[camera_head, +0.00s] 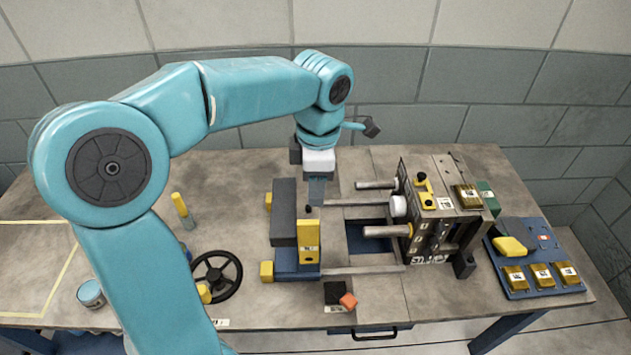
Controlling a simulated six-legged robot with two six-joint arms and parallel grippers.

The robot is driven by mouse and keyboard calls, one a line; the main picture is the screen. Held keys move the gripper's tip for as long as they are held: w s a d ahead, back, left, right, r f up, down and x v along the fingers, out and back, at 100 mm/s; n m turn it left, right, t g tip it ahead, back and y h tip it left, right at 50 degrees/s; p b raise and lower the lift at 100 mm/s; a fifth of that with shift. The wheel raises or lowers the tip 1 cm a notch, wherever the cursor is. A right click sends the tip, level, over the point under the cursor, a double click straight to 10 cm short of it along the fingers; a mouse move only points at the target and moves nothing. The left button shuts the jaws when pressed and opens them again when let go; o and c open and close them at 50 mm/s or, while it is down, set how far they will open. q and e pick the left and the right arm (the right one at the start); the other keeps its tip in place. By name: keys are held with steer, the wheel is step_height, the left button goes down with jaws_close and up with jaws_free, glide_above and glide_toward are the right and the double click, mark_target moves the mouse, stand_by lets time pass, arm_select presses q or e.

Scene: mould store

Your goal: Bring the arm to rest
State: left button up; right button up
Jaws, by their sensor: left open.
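My left arm, teal, comes in from the left and arches over the workbench (380,292). My left gripper (317,190) points down above the bench, at the dark block of the mould fixture (284,212). Its jaws are open and I see nothing held in them. From this angle I cannot tell whether the fingers touch the fixture. A yellow block (309,243) stands at the front of the fixture. My right gripper is not in view.
A mould half (440,215) with rods stands at the right. A blue tray (519,293) holds several brass blocks. A black handwheel (217,277), a yellow-capped bottle (181,206) and a tin (91,294) are at the left. A grey block wall (450,85) stands behind.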

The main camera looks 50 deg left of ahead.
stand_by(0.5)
arm_select(q)
steer(key=w+d+f+m+h, duration=0.1)
steer(key=d+f+m+h, duration=0.1)
steer(key=d+f+m, duration=0.75)
steer(key=w+d+f+m+h, duration=0.15)
steer(key=d+f+m, duration=0.3)
steer(key=f, duration=0.95)
steer(key=s+d+f+m, duration=0.8)
steer(key=s+f+m, duration=0.3)
steer(key=f, duration=0.2)
steer(key=shift+s+m+t+h, duration=0.15)
steer(key=shift+m+t+h, duration=0.2)
steer(key=shift+m+t, duration=0.05)
